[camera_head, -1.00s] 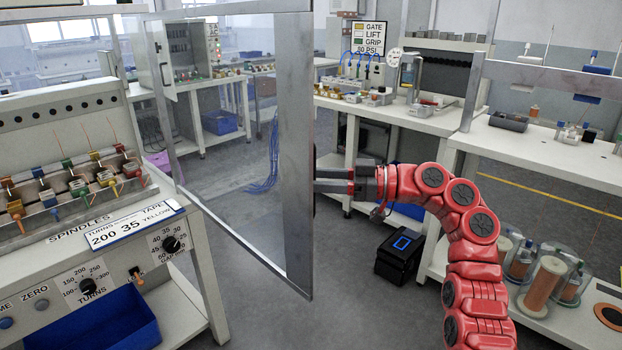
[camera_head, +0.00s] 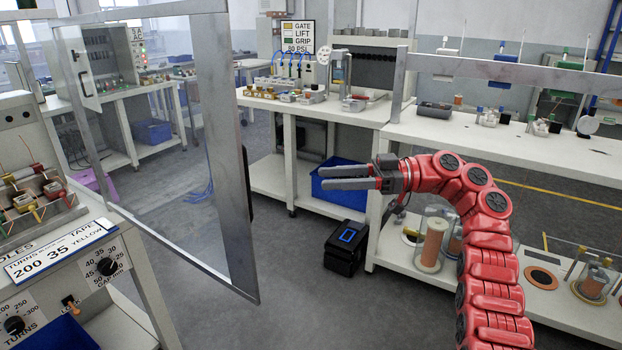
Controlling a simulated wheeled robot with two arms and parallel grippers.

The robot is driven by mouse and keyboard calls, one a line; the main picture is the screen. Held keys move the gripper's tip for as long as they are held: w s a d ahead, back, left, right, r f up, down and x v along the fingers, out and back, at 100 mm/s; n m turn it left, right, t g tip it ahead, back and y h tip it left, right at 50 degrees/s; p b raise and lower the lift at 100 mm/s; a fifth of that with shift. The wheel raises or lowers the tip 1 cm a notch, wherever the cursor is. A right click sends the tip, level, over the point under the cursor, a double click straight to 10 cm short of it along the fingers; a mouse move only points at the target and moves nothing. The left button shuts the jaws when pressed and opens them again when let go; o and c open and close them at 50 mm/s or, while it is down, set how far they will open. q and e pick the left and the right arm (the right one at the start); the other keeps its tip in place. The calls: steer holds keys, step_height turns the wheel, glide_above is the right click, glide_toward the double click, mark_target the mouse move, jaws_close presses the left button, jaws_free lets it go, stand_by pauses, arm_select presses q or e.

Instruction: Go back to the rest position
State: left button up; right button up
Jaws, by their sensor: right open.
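My right gripper (camera_head: 350,177) is at the end of my red arm, which comes in from the lower right. A transparent door with a metal frame (camera_head: 235,200) stands swung out on the left. The fingertips are apart from the door's right edge, with clear air between. My left gripper is not in view.
The winding machine (camera_head: 75,240) with dials stands at the left. A white workbench (camera_head: 510,135) with shelves is behind my right arm. A black box (camera_head: 346,246) with a blue display sits on the floor. A blue bin (camera_head: 338,186) is under the back bench. The middle floor is clear.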

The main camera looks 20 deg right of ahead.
steer(key=shift+d, duration=0.25)
